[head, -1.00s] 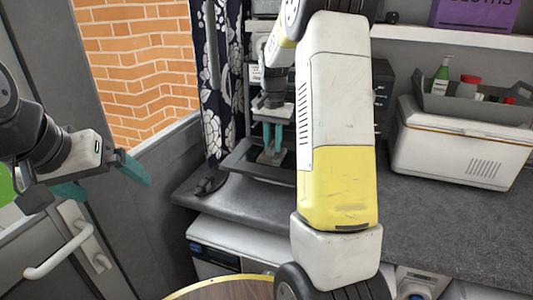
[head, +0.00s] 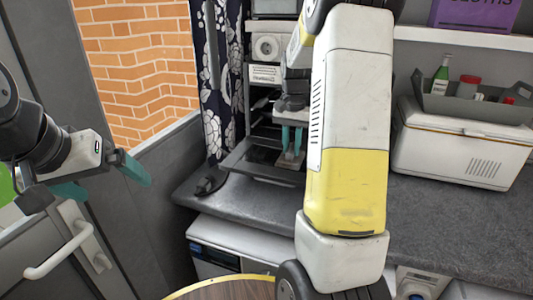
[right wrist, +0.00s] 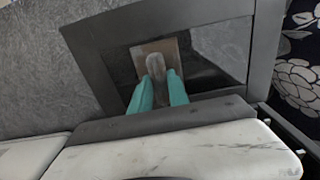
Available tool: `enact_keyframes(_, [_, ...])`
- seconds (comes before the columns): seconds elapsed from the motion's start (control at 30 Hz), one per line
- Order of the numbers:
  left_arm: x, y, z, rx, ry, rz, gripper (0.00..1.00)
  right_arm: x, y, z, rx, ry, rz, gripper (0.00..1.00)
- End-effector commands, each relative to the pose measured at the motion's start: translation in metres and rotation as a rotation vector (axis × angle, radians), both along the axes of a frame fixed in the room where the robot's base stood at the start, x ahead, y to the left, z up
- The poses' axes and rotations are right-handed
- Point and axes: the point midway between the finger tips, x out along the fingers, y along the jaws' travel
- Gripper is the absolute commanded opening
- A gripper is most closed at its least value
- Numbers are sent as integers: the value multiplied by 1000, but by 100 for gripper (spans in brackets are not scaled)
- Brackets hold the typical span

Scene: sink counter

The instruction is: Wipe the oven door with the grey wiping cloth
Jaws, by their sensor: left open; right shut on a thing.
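The oven door (head: 236,158) is folded down flat at the back of the counter; in the right wrist view its dark glass sits in a grey frame (right wrist: 95,55). My right gripper (head: 291,146) points down over the door, shut on the grey wiping cloth (head: 290,163). In the right wrist view the gripper (right wrist: 158,88) pinches a grey ridge above a flat, brownish-grey piece (right wrist: 172,48). The cloth appears to rest on the glass; its underside is hidden. My left gripper (head: 100,180) is open and empty at the left, away from the counter.
A white cool box (head: 460,150) with a grey tray of bottles (head: 475,105) stands on the right of the counter. A dark object (head: 207,182) lies left of the door. A patterned curtain (head: 220,80) hangs beside the oven. My right arm hides the middle counter.

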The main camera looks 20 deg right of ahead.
Motion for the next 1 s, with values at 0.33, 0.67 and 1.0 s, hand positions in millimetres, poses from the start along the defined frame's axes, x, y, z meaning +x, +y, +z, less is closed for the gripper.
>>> enact_keyframes(0.33, [0,0,0,0,0,0,100,-5,-6,-1,0,1,1,0])
enact_keyframes(0.67, [0,0,0,0,0,0,100,-4,-5,14,0,0,1,0])
enact_keyframes(1.0, [0,0,0,0,0,0,100,1,1,15,0,0,2,0])
